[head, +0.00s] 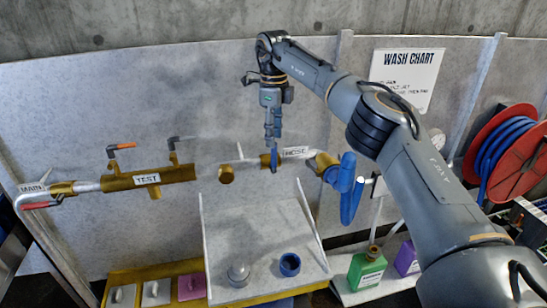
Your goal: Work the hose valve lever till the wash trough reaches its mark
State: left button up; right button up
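The hose valve is on a short brass pipe with the label HOSE (296,152) on the back wall. A thin pale lever (240,151) sticks up at the left part of this pipe. My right gripper (275,155) points down in front of the pipe, just left of the label. Its narrow fingers overlap the brass, and I cannot tell if they touch or grip anything. A pale open-topped trough-like bay (225,222) stands below; its mark and any water level cannot be made out. My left gripper is not in view.
A brass TEST pipe (180,174) with orange and dark levers is at the left, beside a MAIN pipe with a red handle (40,205). A green jug (366,270) and red hose reel (505,155) are at the right.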

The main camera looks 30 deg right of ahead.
aim_at(274, 168)
notch_tip(274, 168, down, 7)
jog(key=p, duration=0.2)
jog(key=shift+s+f+p, duration=0.1)
jog(key=shift+p, duration=0.3)
jog(key=shift+f, duration=0.55)
grip_shut()
